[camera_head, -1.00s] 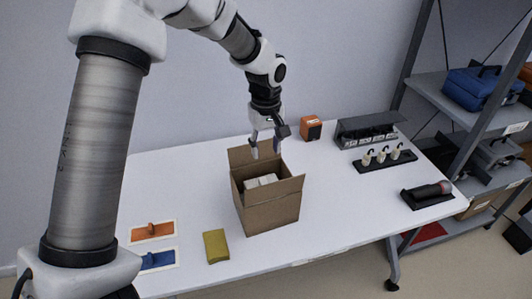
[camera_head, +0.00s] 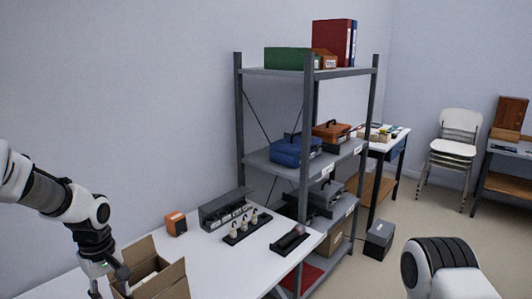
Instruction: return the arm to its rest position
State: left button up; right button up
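My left arm comes in from the left edge of the head view, with its forearm pointing down. My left gripper (camera_head: 108,283) is at the bottom left, over the near left side of an open cardboard box (camera_head: 174,281). Its fingers are spread apart and nothing shows between them; the lower tips are close to the picture's edge. Something pale lies inside the box, whose lower part is cut off. Part of my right arm shows at the bottom right; its gripper is outside the picture.
The white table (camera_head: 215,262) carries an orange box (camera_head: 176,223), a grey holder (camera_head: 226,211), a black strip with small white pieces (camera_head: 247,228) and a black tray (camera_head: 290,240). A grey metal shelf (camera_head: 304,140) stands behind its right end.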

pick_arm(q)
notch_tip(320, 180, down, 8)
jog(key=s+g, duration=0.2)
jog(key=s+d+f+m+g, duration=0.1)
jog(key=s+d+f+m, duration=0.15)
jog(key=s+f, duration=0.6)
jog(key=s+d+f+m+g, duration=0.15)
jog(key=s+d+f, duration=0.35)
jog(key=s, duration=0.7)
jog(key=s+d+f+m, duration=0.2)
jog(key=s+f, duration=0.6)
jog(key=s, duration=0.2)
jog(key=w+m+t, duration=0.3)
jog(key=w+a+m+t, duration=0.1)
jog(key=w, duration=0.1)
jog(key=shift+w+r+m+t, duration=0.15)
jog(key=shift+w+m+t, duration=0.1)
jog(key=shift+m, duration=0.05)
